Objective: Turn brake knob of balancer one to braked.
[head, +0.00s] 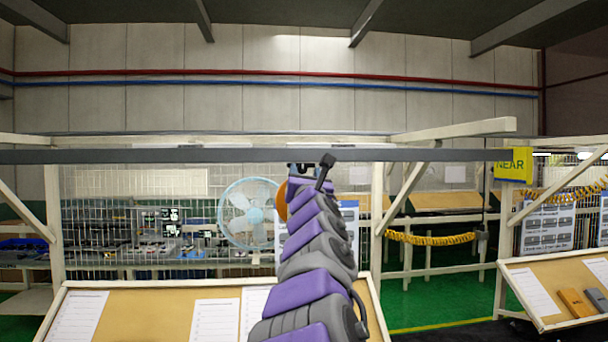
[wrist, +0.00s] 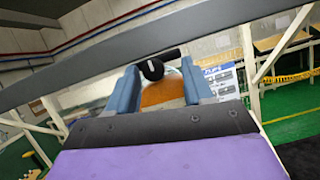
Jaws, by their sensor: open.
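My gripper (wrist: 160,86) is open, with one blue finger on each side in the wrist view. Between and beyond the fingers is a rounded orange body (wrist: 160,94), probably the balancer. In the head view my purple and grey arm reaches up and forward, hiding most of the orange body (head: 292,190). The gripper's end (head: 302,169) is small there and partly hidden.
A grey beam (head: 180,155) runs across at gripper height, with pale posts (head: 377,210) below. A fan (head: 247,212) stands behind mesh. A sloped board with papers (head: 150,312) lies below the arm. A yellow NEAR sign (head: 513,166) and a yellow coiled hose (head: 430,239) are on the right.

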